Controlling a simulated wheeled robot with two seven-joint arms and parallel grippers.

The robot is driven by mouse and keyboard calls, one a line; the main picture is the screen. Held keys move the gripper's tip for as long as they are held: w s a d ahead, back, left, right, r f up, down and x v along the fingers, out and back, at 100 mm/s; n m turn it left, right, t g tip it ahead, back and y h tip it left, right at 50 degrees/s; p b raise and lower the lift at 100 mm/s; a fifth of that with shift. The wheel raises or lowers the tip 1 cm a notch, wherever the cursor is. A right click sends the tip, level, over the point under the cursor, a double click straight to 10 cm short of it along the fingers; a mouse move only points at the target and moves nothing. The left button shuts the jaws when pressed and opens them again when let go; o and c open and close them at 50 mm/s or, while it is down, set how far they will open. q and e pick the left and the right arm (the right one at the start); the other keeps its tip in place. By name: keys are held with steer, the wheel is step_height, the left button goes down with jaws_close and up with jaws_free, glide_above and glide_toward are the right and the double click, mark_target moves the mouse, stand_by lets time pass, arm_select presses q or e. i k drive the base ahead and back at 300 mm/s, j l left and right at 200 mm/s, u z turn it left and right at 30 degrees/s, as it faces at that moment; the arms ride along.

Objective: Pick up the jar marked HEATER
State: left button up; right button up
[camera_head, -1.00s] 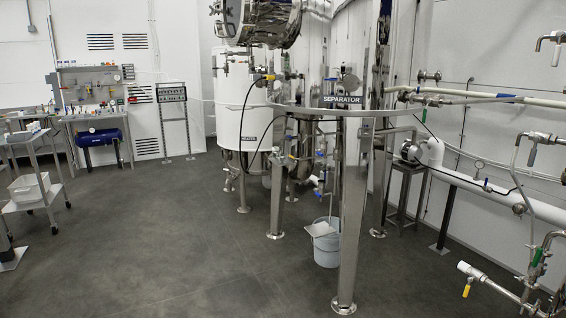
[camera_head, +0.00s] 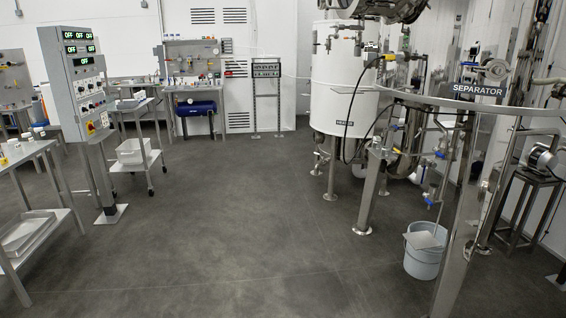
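No jar marked HEATER can be made out. A white upright tank (camera_head: 338,85) right of the middle carries a small dark label (camera_head: 345,123) that appears to read HEATER. It is a large vessel on metal legs, with pipes around it. Small items stand on the benches at the left and back, too small to identify. Neither of my grippers is in view.
A control panel (camera_head: 75,75) on a post stands at the left, near a metal table (camera_head: 22,152) and a cart with a white bin (camera_head: 135,150). The SEPARATOR frame (camera_head: 478,90) and a bucket (camera_head: 422,262) are at the right. The middle floor is clear.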

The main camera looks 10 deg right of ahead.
mark_target(384, 150)
steer(key=i, duration=3.45)
steer(key=i+j+z, duration=0.1)
steer(key=i, duration=1)
steer(key=i+z, duration=0.35)
steer(key=i, duration=0.15)
steer(key=i+j+z, duration=0.3)
steer(key=i, duration=0.2)
